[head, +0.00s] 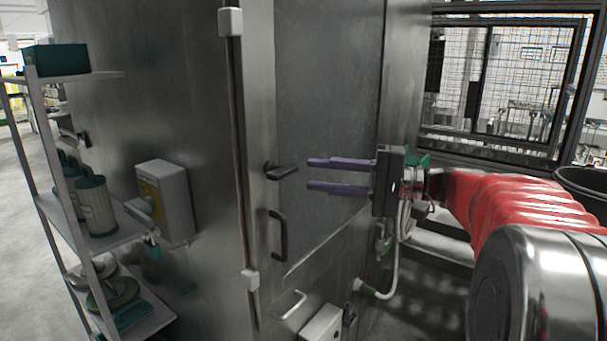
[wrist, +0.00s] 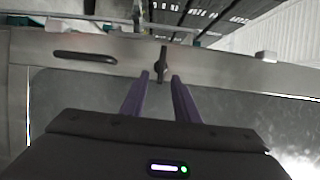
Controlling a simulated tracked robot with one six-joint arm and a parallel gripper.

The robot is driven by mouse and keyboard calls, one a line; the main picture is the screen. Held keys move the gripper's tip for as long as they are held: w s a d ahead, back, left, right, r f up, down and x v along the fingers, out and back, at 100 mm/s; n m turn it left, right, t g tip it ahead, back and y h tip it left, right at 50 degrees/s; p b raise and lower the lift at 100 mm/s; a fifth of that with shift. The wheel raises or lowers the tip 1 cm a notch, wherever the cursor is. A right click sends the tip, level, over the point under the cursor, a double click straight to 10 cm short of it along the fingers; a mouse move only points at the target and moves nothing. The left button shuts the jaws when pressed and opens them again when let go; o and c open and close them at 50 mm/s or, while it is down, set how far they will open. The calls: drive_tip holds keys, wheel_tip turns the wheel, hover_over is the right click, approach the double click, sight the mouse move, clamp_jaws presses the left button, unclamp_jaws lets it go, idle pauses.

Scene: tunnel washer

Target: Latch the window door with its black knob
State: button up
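The window door (head: 325,90) is a tall grey panel with a metal frame on the machine's front; it looks about flush, but I cannot tell if it is fully closed. Its black knob (head: 281,170) sits on the left frame strip, its lever pointing right. In the wrist view the knob (wrist: 162,66) lies just ahead of and between the fingertips. My gripper (head: 310,174) has two purple fingers, apart, one above the other in the head view, pointing left at the knob. The fingers (wrist: 160,76) hold nothing; I see no contact with the knob.
A black pull handle (head: 278,236) is below the knob and shows left of it in the wrist view (wrist: 85,57). A vertical rod (head: 238,150) runs left of the door. A shelf (head: 75,190) with cans stands at left; a mesh fence (head: 505,80) is behind right.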

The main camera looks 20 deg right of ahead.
drive_tip(key=v, duration=0.6)
drive_tip(key=shift+d, duration=0.1)
idle(0.4)
drive_tip(key=s+a+f+m+g+h, duration=0.1)
drive_tip(key=s+f+g+h, duration=0.2)
drive_tip(key=f, duration=0.8)
drive_tip(key=s+a+f+m+g+h, duration=0.2)
drive_tip(key=s+f+h, duration=0.3)
drive_tip(key=f, duration=0.6)
drive_tip(key=s+a+f+n+h, duration=0.3)
drive_tip(key=s+f+n+h, duration=0.2)
drive_tip(key=s+h, duration=0.25)
drive_tip(key=s+a+r+n+t, duration=0.1)
drive_tip(key=s+a+r+n, duration=0.1)
drive_tip(key=s+a+n, duration=0.2)
drive_tip(key=shift+a+r, duration=0.35)
drive_tip(key=shift+a, duration=0.7)
